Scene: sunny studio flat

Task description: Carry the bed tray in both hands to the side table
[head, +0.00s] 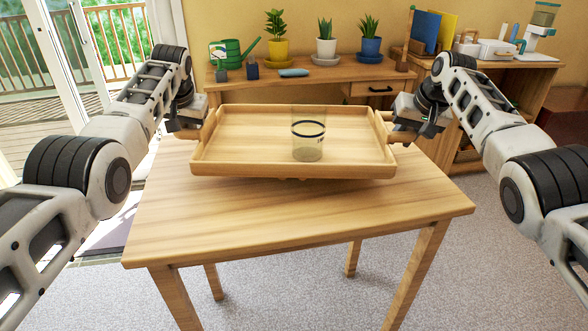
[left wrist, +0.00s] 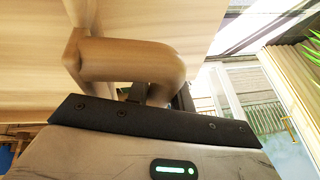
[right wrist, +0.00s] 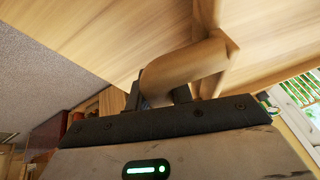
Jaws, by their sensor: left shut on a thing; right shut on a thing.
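The wooden bed tray (head: 240,168) is held level, or nearly so, over the wooden side table (head: 300,221) in the head view. I cannot tell whether its underside touches the tabletop. A clear glass with a dark band (head: 308,140) stands upright in the tray, right of its middle. My left gripper (head: 203,128) is shut on the tray's left handle, which shows close up in the left wrist view (left wrist: 130,62). My right gripper (head: 395,127) is shut on the right handle, seen in the right wrist view (right wrist: 185,70). The fingertips are partly hidden.
A wooden bench (head: 325,75) behind carries potted plants (head: 326,40), a green watering can (head: 226,52) and small items. A desk (head: 540,80) with folders stands at the back right. A glass sliding door (head: 95,45) is at the left. Carpet (head: 290,300) surrounds the table.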

